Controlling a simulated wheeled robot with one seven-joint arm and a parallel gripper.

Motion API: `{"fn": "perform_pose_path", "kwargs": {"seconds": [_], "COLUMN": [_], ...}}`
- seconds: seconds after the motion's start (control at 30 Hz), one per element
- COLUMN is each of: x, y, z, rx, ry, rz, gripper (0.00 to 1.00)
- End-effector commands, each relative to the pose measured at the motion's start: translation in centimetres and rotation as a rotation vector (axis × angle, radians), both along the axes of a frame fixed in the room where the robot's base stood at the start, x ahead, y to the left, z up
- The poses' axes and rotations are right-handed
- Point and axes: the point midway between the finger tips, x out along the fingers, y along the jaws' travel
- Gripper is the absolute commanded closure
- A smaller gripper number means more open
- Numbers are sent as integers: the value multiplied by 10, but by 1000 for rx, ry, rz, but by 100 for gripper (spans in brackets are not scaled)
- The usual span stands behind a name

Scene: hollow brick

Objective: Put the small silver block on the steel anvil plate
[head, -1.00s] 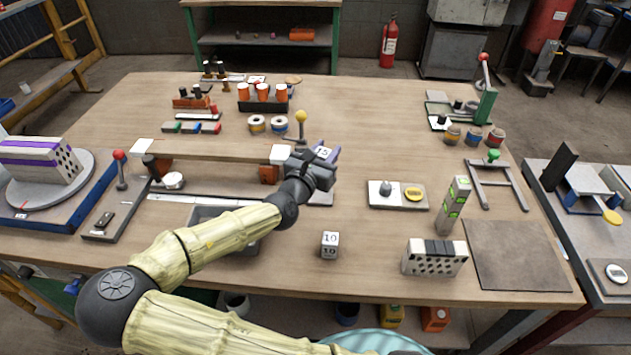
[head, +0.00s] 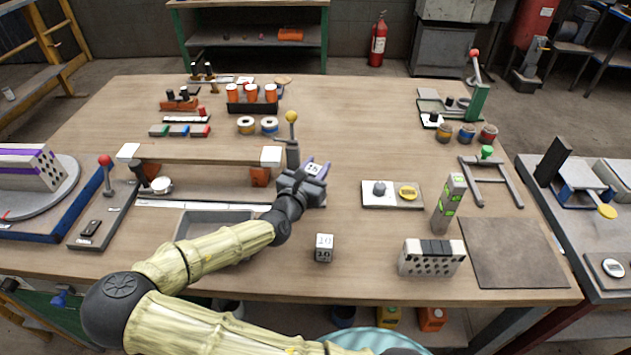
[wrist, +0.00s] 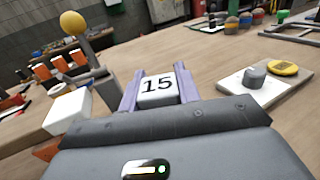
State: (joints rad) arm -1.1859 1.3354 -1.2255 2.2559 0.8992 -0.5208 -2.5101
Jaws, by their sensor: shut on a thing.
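My gripper (head: 316,168) is shut on a small pale block (wrist: 157,87) with "15" on its face. The block also shows in the head view (head: 313,169), partly hidden by the fingers, and in the wrist view it sits between the two purple fingers. The gripper is over the middle of the table; its height above the top is hard to tell. A flat, bare, grey-brown square plate (head: 512,252) lies at the front right, apart from the gripper; it looks like the anvil plate, but I cannot be sure.
A second block marked "10" (head: 324,247) stands near the front edge. A white plate with a grey knob and yellow disc (head: 393,194), a tall block with green marks (head: 448,203) and a perforated block (head: 432,258) stand to the right. A yellow-knobbed lever (head: 291,117) stands behind the gripper.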

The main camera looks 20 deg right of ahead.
Motion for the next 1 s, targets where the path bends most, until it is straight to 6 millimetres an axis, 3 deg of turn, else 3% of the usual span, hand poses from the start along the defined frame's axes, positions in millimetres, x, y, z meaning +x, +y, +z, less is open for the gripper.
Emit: {"fn": "perform_pose_path", "kwargs": {"seconds": [0.3, 0.6, 0.97, 1.0], "x": [0, 0, 0, 0], "y": [0, 0, 0, 0], "z": [-2, -37, -40, -41], "rx": [-1, -3, -3, -1], "ry": [-2, -2, -2, 0], "rz": [1, 1, 1, 1], "gripper": [99, 99, 99, 66]}}
